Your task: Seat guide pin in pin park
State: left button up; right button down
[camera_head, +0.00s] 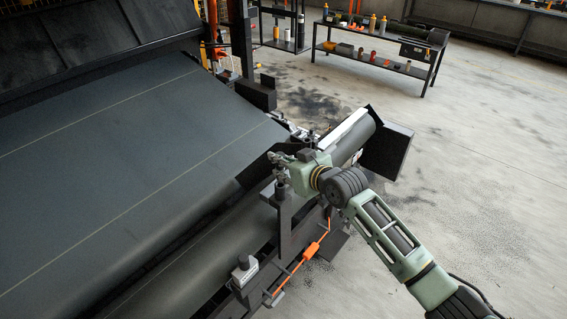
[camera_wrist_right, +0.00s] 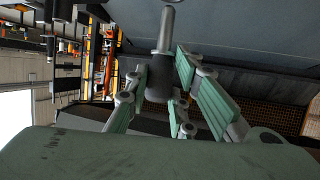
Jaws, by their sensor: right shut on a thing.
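My right gripper (camera_head: 278,160) is above a black post (camera_head: 286,213) at the machine's near edge. In the right wrist view the gripper (camera_wrist_right: 160,85) is shut on the dark collar of the guide pin (camera_wrist_right: 166,28). The pin's bare metal shank sticks out beyond the fingers. In the head view a small grey and dark fitting (camera_head: 282,185) shows just below the fingers, over the post. I cannot tell whether it is the pin or part of the pin park, nor whether the shank is in a hole. My left gripper is not in view.
A wide dark turf sheet (camera_head: 110,150) on the machine fills the left. An orange lever (camera_head: 311,252) and a grey-topped block (camera_head: 244,270) are near the post. A black box (camera_head: 386,151) stands right of the roller. A bench (camera_head: 372,62) with bottles is at the back. The right floor is clear.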

dwell(0.8)
jog(key=shift+f+b, duration=1.75)
jog(key=shift+f, duration=1.05)
jog(key=c, duration=1.4)
grip_release()
jog(key=shift+f, duration=0.15)
jog(key=shift+c, duration=0.2)
jog(key=shift+s+d, duration=0.1)
jog(key=shift+s, duration=0.05)
jog(key=v, duration=1.1)
jog(key=shift+s+d+r, duration=0.2)
jog(key=shift+s, duration=0.05)
